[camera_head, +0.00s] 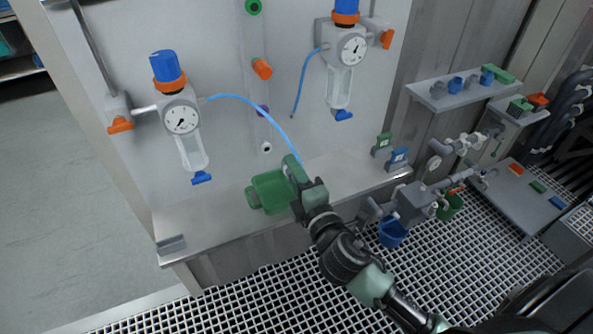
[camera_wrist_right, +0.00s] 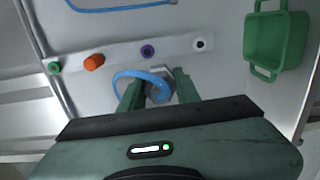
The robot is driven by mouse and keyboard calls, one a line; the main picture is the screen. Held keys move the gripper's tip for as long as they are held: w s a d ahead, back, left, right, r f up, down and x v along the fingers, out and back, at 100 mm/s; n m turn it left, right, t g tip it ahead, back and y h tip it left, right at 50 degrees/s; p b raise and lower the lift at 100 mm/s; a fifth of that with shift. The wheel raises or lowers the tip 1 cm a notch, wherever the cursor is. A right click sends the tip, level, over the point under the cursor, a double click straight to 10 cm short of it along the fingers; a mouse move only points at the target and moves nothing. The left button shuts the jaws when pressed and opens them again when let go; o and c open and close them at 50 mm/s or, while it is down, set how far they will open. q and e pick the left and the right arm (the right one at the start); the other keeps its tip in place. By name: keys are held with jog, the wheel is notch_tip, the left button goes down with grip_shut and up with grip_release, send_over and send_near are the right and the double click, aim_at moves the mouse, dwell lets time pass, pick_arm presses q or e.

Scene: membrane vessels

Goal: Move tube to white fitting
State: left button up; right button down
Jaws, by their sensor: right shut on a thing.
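The white fitting (camera_head: 266,148) is the lowest of a vertical row of fittings on the wall panel. It also shows in the right wrist view (camera_wrist_right: 199,44), right of the purple one. A blue tube (camera_head: 262,108) arcs from the left regulator (camera_head: 180,118) down to my right gripper (camera_head: 297,172). My right gripper is shut on this tube, to the right of and a little below the white fitting, apart from it. In the wrist view the tube (camera_wrist_right: 125,75) loops by the fingers (camera_wrist_right: 157,88). The tube's tip is hard to make out. My left gripper is not in view.
A green bin (camera_head: 271,191) is on the ledge beside my right gripper. Purple (camera_head: 262,110), orange (camera_head: 262,69) and green (camera_head: 253,6) fittings are above the white one. A second blue tube (camera_head: 302,78) hangs from the right regulator (camera_head: 350,50). The left ledge is mostly clear.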

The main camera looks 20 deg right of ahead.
jog(key=w+f+b, duration=0.6)
jog(key=w+f, duration=0.4)
jog(key=shift+d, duration=0.2)
jog(key=shift+w, duration=0.1)
jog(key=shift+w+a+f+b, duration=0.1)
jog(key=shift+w+b, duration=1.1)
jog(key=shift+w, duration=1.65)
jog(key=shift+p, duration=0.35)
